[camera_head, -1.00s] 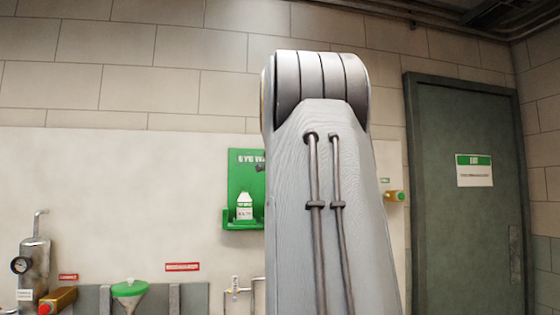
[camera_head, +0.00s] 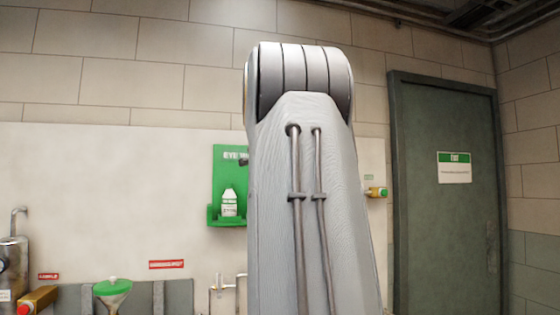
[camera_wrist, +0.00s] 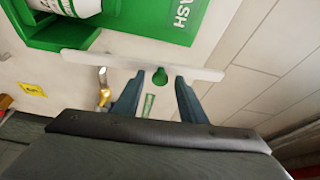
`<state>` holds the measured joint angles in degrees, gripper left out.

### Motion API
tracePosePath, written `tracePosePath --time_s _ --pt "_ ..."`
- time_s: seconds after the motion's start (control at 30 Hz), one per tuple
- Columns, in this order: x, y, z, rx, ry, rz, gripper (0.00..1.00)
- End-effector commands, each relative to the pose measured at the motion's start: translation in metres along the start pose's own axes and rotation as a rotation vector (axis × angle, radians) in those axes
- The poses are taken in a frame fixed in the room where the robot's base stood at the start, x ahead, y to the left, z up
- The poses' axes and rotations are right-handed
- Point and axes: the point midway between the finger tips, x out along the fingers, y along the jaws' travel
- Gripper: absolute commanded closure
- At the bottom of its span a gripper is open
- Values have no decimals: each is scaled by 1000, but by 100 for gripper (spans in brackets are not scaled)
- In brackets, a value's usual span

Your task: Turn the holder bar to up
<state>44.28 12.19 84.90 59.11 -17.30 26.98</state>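In the wrist view a long pale bar (camera_wrist: 95,61), which looks like the holder bar, runs nearly level across the picture, with a small green round part (camera_wrist: 160,78) below its middle. My gripper (camera_wrist: 158,82) has its two blue-grey fingers apart, their tips close under the bar, one on each side of the green part. I cannot tell whether they touch the bar. No held object shows between them. In the head view my arm stands upright in front of the wall and hides my gripper; I cannot make out the bar there.
A green eye wash holder (camera_head: 229,157) with a white bottle (camera_head: 229,203) hangs on the wall, close above the bar in the wrist view (camera_wrist: 150,22). A brass fitting with green cap (camera_head: 378,192), green funnel (camera_head: 112,290) and dark exit door (camera_head: 442,220) stand around.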

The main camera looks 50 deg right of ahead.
Motion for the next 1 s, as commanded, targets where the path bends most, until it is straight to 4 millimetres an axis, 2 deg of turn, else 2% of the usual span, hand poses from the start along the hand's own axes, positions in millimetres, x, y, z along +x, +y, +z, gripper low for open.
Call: tracePosePath --time_s 0.23,0.5,0.7,1.0 --pt "-12 0 0 -1 0 -1 62" --pt "-52 1 0 0 0 -2 62" --pt "-73 1 0 1 -1 0 62" --pt "-79 0 -1 0 -1 0 62"
